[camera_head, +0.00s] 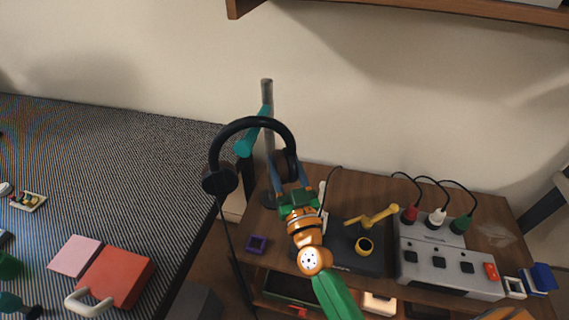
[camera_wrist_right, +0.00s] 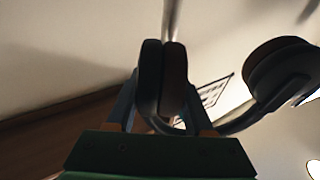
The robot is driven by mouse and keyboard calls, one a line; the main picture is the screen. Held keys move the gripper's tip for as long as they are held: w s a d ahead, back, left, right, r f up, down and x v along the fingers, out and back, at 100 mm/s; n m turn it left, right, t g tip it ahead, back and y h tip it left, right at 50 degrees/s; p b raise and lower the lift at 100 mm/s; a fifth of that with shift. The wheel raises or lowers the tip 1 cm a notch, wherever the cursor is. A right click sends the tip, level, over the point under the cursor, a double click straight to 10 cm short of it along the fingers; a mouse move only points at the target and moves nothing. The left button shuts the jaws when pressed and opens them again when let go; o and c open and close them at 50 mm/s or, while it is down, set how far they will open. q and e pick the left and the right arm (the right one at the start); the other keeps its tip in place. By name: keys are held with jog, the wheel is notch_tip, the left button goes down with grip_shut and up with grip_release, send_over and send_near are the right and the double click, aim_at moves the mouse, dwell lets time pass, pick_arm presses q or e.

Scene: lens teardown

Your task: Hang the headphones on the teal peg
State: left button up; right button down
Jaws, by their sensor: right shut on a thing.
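The black headphones (camera_head: 252,122) are held up in front of the grey stand pole (camera_head: 267,95), with the band arched on top and one earcup (camera_head: 219,182) hanging free at left. The teal peg (camera_head: 243,147) sticks out from the pole and shows under the band, inside the arch; I cannot tell whether they touch. My right gripper (camera_head: 287,178) is shut on the other earcup, which fills the space between the fingers in the right wrist view (camera_wrist_right: 163,80). The free earcup shows at right there (camera_wrist_right: 280,72). A cord hangs from the left earcup. My left gripper is not in view.
A striped bed surface (camera_head: 110,150) lies left. A wooden shelf (camera_head: 400,10) overhangs at top.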

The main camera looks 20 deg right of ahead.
jog(key=shift+c, duration=1)
grip_release()
